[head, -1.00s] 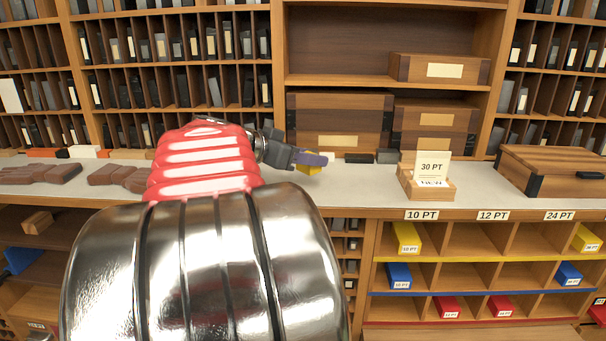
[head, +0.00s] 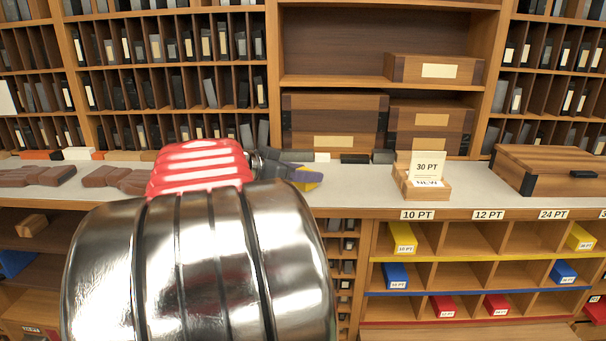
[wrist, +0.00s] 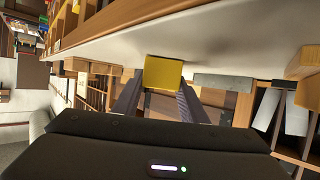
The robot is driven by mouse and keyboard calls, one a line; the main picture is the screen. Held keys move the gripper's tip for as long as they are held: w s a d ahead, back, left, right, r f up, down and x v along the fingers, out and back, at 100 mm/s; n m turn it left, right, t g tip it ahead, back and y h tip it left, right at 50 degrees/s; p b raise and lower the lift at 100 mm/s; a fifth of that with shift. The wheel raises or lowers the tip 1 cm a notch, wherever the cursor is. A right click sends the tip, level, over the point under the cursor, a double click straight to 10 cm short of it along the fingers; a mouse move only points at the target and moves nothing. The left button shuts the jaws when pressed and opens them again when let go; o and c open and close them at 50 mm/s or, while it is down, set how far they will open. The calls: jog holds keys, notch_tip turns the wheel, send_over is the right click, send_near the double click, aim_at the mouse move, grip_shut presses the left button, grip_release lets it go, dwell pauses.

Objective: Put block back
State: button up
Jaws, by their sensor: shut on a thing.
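My gripper (head: 298,172) is shut on a yellow block (head: 308,184) in front of the counter's front part in the head view. In the wrist view the yellow block (wrist: 163,72) sits between the tips of the two dark fingers. Its label, if any, does not show. A pigeonhole rack stands below the counter, with column labels 10 PT, 12 PT and 24 PT. Its top row holds a yellow block (head: 402,238) under 10 PT and another (head: 580,238) at the right. Blue blocks (head: 395,275) lie in the middle row and red blocks (head: 443,307) in the bottom row.
On the counter (head: 350,200) stand a 30 PT card holder (head: 424,180) and a wooden case (head: 548,172). Brown blocks (head: 120,180) lie at the left. Shelves with boxes (head: 335,120) rise behind. Several rack compartments (head: 470,238) are empty.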

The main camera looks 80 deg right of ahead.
jog(key=shift+f, duration=0.1)
jog(key=o, duration=1.1)
jog(key=shift+c, duration=0.2)
jog(key=shift+w+a+r, duration=0.3)
jog(key=shift+a+r, duration=0.05)
jog(key=v, duration=1.1)
